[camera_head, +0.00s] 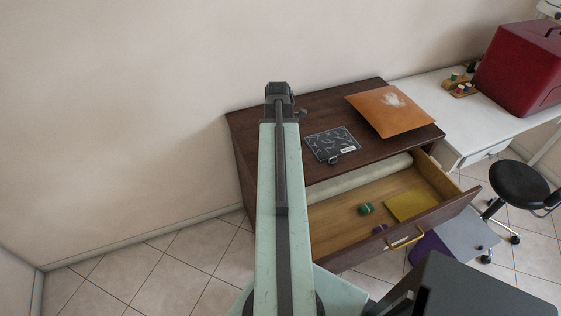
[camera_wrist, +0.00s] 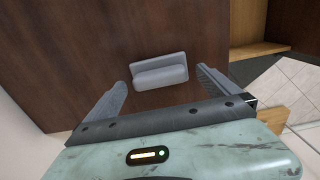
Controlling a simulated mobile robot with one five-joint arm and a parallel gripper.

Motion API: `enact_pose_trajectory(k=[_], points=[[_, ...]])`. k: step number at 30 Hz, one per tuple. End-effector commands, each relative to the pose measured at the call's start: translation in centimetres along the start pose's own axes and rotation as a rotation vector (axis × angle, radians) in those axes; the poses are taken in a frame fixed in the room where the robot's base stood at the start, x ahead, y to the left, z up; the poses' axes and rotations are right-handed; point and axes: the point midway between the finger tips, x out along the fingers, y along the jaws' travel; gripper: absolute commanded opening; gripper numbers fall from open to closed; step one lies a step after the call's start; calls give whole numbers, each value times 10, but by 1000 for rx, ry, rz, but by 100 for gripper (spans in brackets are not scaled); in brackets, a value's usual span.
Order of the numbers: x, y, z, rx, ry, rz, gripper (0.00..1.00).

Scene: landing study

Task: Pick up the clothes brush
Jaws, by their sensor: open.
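In the wrist view a small grey thing (camera_wrist: 160,72), with a flat upright back and a rounded front part, lies on dark brown wood. It looks like the clothes brush, though bristles cannot be made out. My gripper (camera_wrist: 161,78) is open, with one finger to the left of the grey thing and one to the right, and a gap on both sides. Whether the fingers are level with it or above it I cannot tell. In the head view my gripper (camera_head: 279,88) is over the left part of the dresser top, and my arm hides the grey thing.
The dark brown dresser (camera_head: 245,125) bears a black patterned card (camera_head: 333,145) and an orange sheet (camera_head: 385,115). Its drawer (camera_head: 340,222) is open, with a green ball-like thing (camera_head: 366,209) and a yellow sheet (camera_head: 411,205) inside. A white desk (camera_head: 440,85) and black stool (camera_head: 520,185) stand right.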

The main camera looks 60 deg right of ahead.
Motion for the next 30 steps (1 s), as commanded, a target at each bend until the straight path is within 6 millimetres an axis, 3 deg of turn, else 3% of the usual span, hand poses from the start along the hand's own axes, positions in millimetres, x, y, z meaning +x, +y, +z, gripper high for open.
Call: enact_pose_trajectory(k=[1,3,10,17,25,30], points=[[18,0,0,0,0,0,100],[24,0,0,0,0,0,100],[20,0,0,-1,0,0,100],[20,0,-1,-1,0,0,36],[18,0,-1,-2,0,0,36],[7,1,-3,-4,0,0,36]])
